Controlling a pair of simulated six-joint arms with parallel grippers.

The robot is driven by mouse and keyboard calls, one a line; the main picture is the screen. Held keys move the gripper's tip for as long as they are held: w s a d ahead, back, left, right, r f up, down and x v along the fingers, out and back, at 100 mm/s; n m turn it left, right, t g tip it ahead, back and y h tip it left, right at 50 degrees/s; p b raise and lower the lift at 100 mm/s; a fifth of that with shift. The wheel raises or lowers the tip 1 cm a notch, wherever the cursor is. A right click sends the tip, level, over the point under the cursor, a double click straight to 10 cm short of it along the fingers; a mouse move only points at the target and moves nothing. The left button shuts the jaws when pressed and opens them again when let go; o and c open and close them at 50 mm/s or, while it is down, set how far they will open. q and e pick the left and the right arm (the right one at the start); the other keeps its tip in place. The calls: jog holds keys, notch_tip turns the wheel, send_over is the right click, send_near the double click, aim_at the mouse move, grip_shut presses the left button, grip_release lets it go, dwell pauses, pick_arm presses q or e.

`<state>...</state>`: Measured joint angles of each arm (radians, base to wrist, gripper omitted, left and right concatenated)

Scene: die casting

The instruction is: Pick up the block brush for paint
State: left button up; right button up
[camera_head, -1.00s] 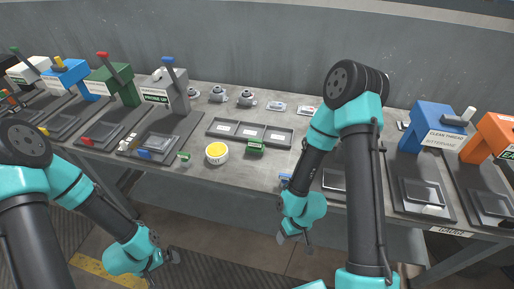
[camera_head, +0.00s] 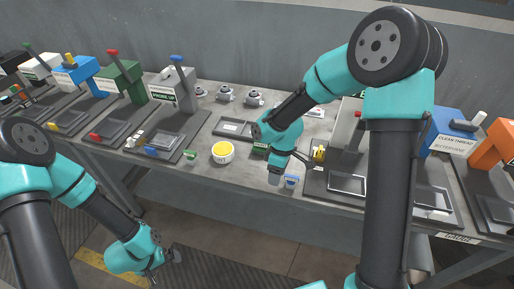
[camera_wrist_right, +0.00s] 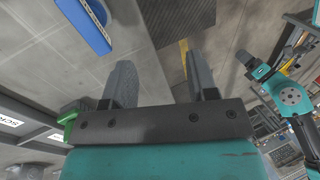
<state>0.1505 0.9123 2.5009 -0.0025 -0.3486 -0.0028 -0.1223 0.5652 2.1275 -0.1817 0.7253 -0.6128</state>
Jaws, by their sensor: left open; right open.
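I cannot tell for certain which item is the block brush. A small blue and white block (camera_head: 291,182) lies near the table's front edge; a blue block (camera_wrist_right: 85,24) shows at the upper left of the right wrist view. My right gripper (camera_head: 274,179) is just left of the small block, over the table's front edge. Its fingers (camera_wrist_right: 160,85) are apart, with nothing between them. A green block (camera_head: 260,149) is partly hidden behind my right wrist. Another small green item (camera_head: 190,157) sits further left. My left gripper (camera_head: 172,256) is open, low in front of the table.
A round tub with yellow contents (camera_head: 222,153) stands between the green items. A dark compartment tray (camera_head: 233,129) lies behind it, partly hidden by my right arm. Press stations with coloured levers line the left and right. A small yellow item (camera_head: 319,153) stands right of my right wrist.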

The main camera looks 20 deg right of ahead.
jog(key=w+a+r+t, duration=0.2)
jog(key=w+a+r, duration=0.1)
jog(key=w+r, duration=0.9)
jog(key=w+d+r+n+h, duration=0.1)
jog(key=w+d+r+h, duration=0.1)
jog(key=w, duration=0.5)
jog(key=shift+w+d+n+t, duration=0.3)
jog(key=shift+w+d+t, duration=0.1)
jog(key=shift+d, duration=0.4)
send_over(261, 146)
jog(key=f, duration=0.8)
jog(key=w+f, duration=0.1)
jog(key=f, duration=0.3)
jog(key=shift+d, duration=0.25)
jog(key=shift+f, duration=2.65)
